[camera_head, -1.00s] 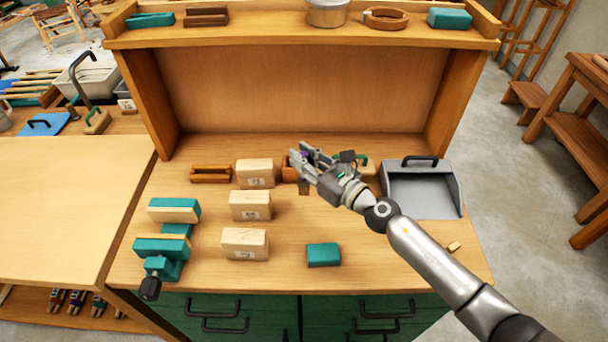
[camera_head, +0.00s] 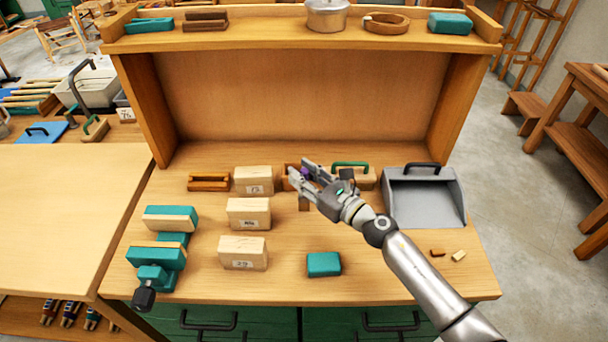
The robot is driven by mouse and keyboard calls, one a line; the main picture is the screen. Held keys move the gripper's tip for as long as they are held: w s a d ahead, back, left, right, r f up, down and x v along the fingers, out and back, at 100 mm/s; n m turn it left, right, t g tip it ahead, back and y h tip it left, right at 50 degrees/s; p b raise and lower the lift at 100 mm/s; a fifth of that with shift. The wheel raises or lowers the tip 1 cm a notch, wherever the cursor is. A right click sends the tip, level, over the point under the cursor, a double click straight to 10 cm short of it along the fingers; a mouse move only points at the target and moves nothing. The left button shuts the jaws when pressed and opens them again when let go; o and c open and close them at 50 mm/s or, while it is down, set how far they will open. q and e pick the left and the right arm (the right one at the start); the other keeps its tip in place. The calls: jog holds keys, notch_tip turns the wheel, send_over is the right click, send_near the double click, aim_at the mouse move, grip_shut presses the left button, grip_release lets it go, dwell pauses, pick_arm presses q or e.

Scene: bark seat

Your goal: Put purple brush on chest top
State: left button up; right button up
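Something small and purple, likely the purple brush (camera_head: 306,172), shows between the fingers of my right gripper (camera_head: 299,172); most of it is hidden. The fingers are spread with the purple part between them, and I cannot make out a firm grip. The gripper is low over the back middle of the worktop. The wooden chest (camera_head: 300,51) has a raised top ledge at the back and green drawers below its worktop. My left gripper is not in view.
On the ledge stand teal and brown trays, a metal pot (camera_head: 327,16), a wooden ring (camera_head: 386,22) and a teal block (camera_head: 450,22). Wooden blocks (camera_head: 249,213), a teal vise (camera_head: 160,252), a green-handled brush (camera_head: 353,178) and a grey dustpan (camera_head: 424,197) surround my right arm.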

jog(key=shift+o, duration=0.5)
jog(key=shift+r, duration=0.15)
jog(key=b+v, duration=0.2)
jog(key=v, duration=1)
